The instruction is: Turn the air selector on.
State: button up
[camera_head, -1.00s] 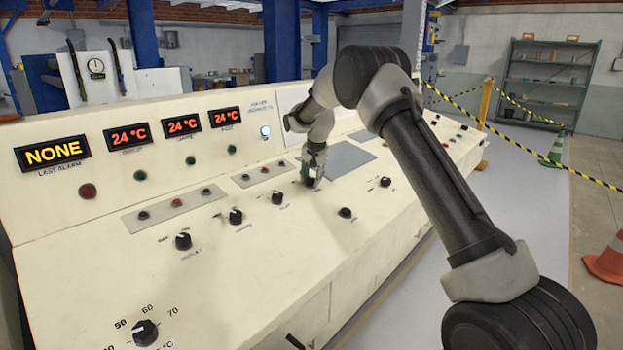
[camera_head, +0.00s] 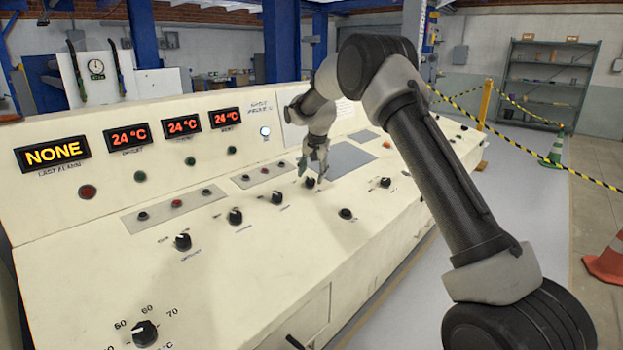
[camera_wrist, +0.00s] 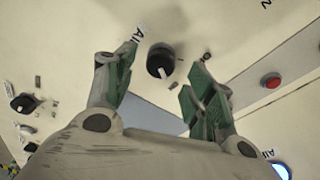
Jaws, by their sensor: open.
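A black rotary knob with a white pointer mark (camera_head: 310,183) sits on the cream console just under my gripper. It also shows in the wrist view (camera_wrist: 160,62), beside a partly hidden label that seems to begin "AI", so it appears to be the air selector. Its pointer runs toward the lower right in the wrist view; which setting that is, I cannot tell. My gripper (camera_head: 315,166) is above the knob and apart from it. In the wrist view its green-padded fingers (camera_wrist: 158,90) stand wide apart, with nothing between them.
Similar black knobs (camera_head: 235,216) line the cream console (camera_head: 110,270) nearby. A grey panel (camera_head: 347,157) lies behind my gripper. A red button (camera_wrist: 271,82) is at the right in the wrist view. Displays (camera_head: 130,138) stand on the sloped back.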

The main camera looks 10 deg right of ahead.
jog(key=v, duration=0.9)
jog(key=s+d+f+n+g, duration=0.2)
jog(key=s+f+n, duration=0.2)
jog(key=s, duration=0.5)
jog(key=s+d+r+n+t, duration=0.1)
jog(key=s+d+r, duration=0.2)
jog(key=s, duration=1.1)
jog(key=s+d+r+n, duration=0.1)
jog(key=s+d+r, duration=0.3)
jog(key=s, duration=1)
jog(key=s+d+r+n+t, duration=0.1)
jog(key=s+d+r, duration=0.3)
jog(key=s, duration=1.1)
jog(key=shift+d+t, duration=0.3)
jog(key=shift+d, duration=0.4)
